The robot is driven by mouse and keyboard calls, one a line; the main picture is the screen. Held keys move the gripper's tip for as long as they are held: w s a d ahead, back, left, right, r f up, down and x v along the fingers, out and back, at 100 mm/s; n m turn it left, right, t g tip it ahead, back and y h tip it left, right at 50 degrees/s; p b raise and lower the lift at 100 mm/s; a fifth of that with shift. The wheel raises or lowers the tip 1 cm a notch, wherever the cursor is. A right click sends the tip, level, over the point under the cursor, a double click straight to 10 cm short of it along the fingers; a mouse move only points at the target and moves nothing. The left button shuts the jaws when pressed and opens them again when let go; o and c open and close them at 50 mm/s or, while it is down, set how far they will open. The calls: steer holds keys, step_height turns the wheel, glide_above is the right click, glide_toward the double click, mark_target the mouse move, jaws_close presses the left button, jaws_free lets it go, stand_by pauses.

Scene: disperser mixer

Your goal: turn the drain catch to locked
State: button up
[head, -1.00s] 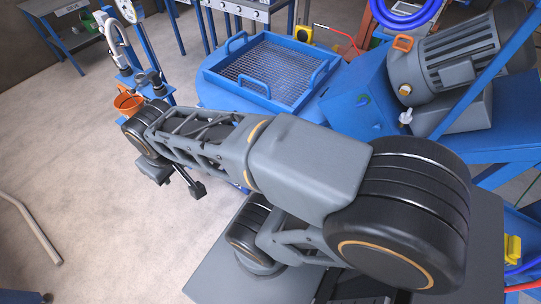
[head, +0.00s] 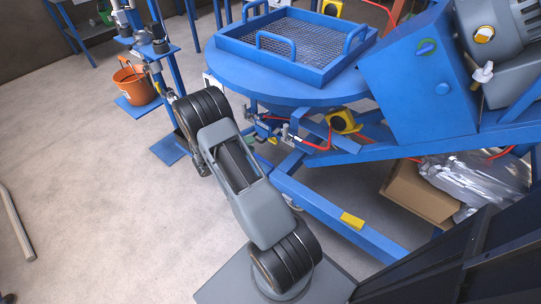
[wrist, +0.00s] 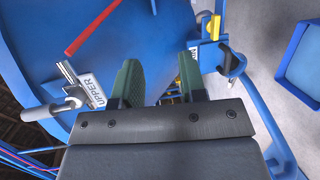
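The wrist view shows two fittings on the blue vessel (wrist: 150,30). At left is a metal fitting (wrist: 62,108) with a tag reading "UPPER" (wrist: 92,88) and a red bar (wrist: 95,28) above it. At right is a blue bracket with a metal knob (wrist: 228,62), a yellow piece (wrist: 212,27) and a partly hidden label. I cannot tell which is the drain catch or its setting. My gripper (wrist: 163,85) is open and empty, its green fingers between the two fittings and apart from both. In the head view my arm hides the gripper.
The blue vessel's top (head: 235,78) carries a mesh tray (head: 330,72). Blue frame legs (head: 340,215) run below it, with a yellow device (head: 343,122) alongside. An orange bucket (head: 131,83) stands on a blue stand at left.

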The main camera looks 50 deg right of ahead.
mark_target(272, 142)
step_height(272, 142, down, 13)
steer(key=w+d+n+t+h+b, duration=0.2)
steer(key=t+b, duration=0.2)
steer(key=shift+w+d+f+b, duration=0.15)
steer(key=shift+d+b, duration=0.35)
steer(key=shift+d, duration=1.7)
steer(key=shift+w+d+r+b, duration=0.15)
steer(key=shift+d+b, duration=0.35)
steer(key=shift+d, duration=1.7)
steer(key=shift+w+d+f+b, duration=0.2)
steer(key=shift+d+b, duration=0.3)
steer(key=shift+d, duration=1.7)
steer(key=shift+c, duration=0.2)
jaws_close()
